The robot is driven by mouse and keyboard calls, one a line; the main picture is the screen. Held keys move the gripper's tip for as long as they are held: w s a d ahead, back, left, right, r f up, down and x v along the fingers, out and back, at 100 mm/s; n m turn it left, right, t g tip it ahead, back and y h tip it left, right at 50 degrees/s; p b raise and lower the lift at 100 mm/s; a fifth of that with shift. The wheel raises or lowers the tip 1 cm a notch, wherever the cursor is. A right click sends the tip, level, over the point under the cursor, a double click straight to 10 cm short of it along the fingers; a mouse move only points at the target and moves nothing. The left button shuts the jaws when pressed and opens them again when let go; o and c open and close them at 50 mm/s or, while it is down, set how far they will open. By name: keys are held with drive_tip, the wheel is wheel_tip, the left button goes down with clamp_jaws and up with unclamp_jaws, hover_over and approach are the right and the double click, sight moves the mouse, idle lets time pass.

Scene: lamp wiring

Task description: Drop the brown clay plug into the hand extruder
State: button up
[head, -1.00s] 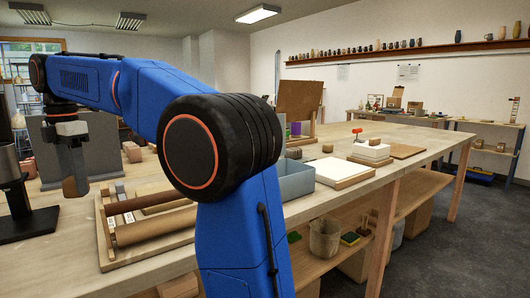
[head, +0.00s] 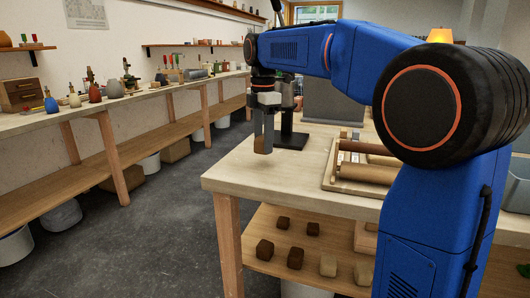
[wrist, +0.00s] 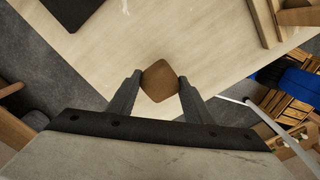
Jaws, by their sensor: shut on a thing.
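My gripper (head: 264,135) is shut on the brown clay plug (wrist: 160,81), which sits between the fingertips in the wrist view. In the head view the plug (head: 262,146) hangs below the fingers, above the near left corner of the workbench (head: 290,180). A black stand (head: 291,141) with a flat base and an upright column is on the bench just behind and right of the gripper. I cannot tell for sure whether it is the hand extruder. A corner of its dark base (wrist: 70,8) shows at the top of the wrist view.
A wooden tray (head: 338,188) with rollers lies right of the stand. A grey panel (head: 333,108) stands behind. Several brown blocks (head: 264,249) lie on the shelf below. Grey floor (head: 160,215) is open to the left, before a long side bench (head: 85,120).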

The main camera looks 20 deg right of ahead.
drive_tip(key=shift+d+f, duration=0.1)
drive_tip(key=shift+f, duration=1.95)
drive_tip(key=shift+f, duration=0.15)
drive_tip(key=o, duration=1.3)
drive_tip(key=shift+c, duration=0.2)
wheel_tip(320, 180, up, 12)
drive_tip(key=shift+r, duration=0.2)
drive_tip(key=shift+s, duration=0.15)
